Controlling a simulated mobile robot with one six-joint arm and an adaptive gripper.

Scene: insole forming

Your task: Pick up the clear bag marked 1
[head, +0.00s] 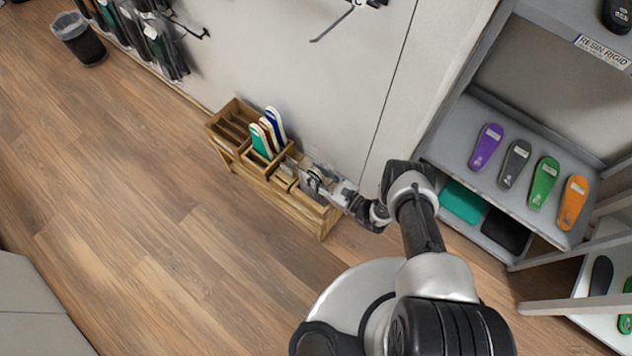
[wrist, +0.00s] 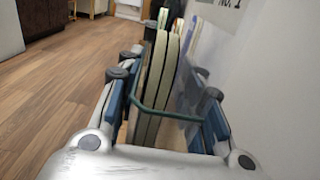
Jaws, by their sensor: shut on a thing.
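The clear bag (wrist: 187,78) shows in the wrist view as a see-through sheet beside upright beige-edged insoles (wrist: 158,75). A dark green band (wrist: 165,113) crosses in front of them. My gripper (wrist: 165,88) has its blue-padded fingers on both sides of this bundle and is shut on the bag. A label ending in "1" (wrist: 230,12) is partly cut off at the top; I cannot tell if it is on the bag or the wall. In the head view my gripper (head: 320,184) is at the right part of a wooden organizer (head: 262,192); the bag is small and unclear there.
Green and blue-edged insoles (head: 264,135) stand in the organizer's left part. The wall (head: 310,85) is close behind it. A grey shelf (head: 520,140) with several coloured insoles stands at the right. A bin (head: 78,38) is at the far left. The wooden floor (head: 130,200) in front is clear.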

